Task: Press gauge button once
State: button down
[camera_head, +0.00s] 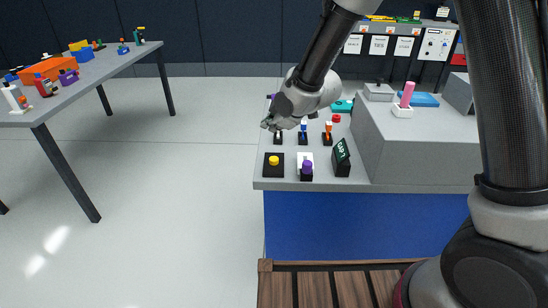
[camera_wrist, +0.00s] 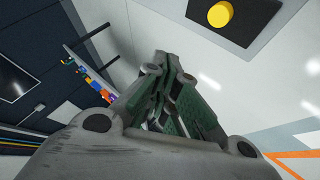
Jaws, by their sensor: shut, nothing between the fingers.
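A yellow round button (camera_head: 273,160) sits on a black square base at the near left corner of the grey bench. It also shows at the top of the wrist view (camera_wrist: 220,13), apart from my fingers. A dark green block with light lettering (camera_head: 341,158) stands tilted to its right. Which part is the gauge is not clear. A small red button (camera_head: 336,118) lies farther back. My gripper (camera_head: 268,125) is above the bench's left edge, behind the yellow button. In the wrist view my gripper (camera_wrist: 168,62) is shut and empty.
A purple knob on a white-and-black stand (camera_head: 306,168) is right of the yellow button. Several small switches stand behind it. A raised grey block (camera_head: 415,150) fills the bench's right side. Another table (camera_head: 110,65) is at left, with open floor between.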

aim_at(272, 160)
jog(key=shift+f, duration=0.15)
jog(key=shift+f, duration=4.3)
jog(key=shift+f, duration=0.1)
jog(key=shift+f, duration=0.3)
jog(key=shift+f, duration=0.45)
jog(key=shift+r, duration=0.15)
jog(key=shift+s+r, duration=0.1)
jog(key=shift+r, duration=0.65)
jog(key=shift+r, duration=0.1)
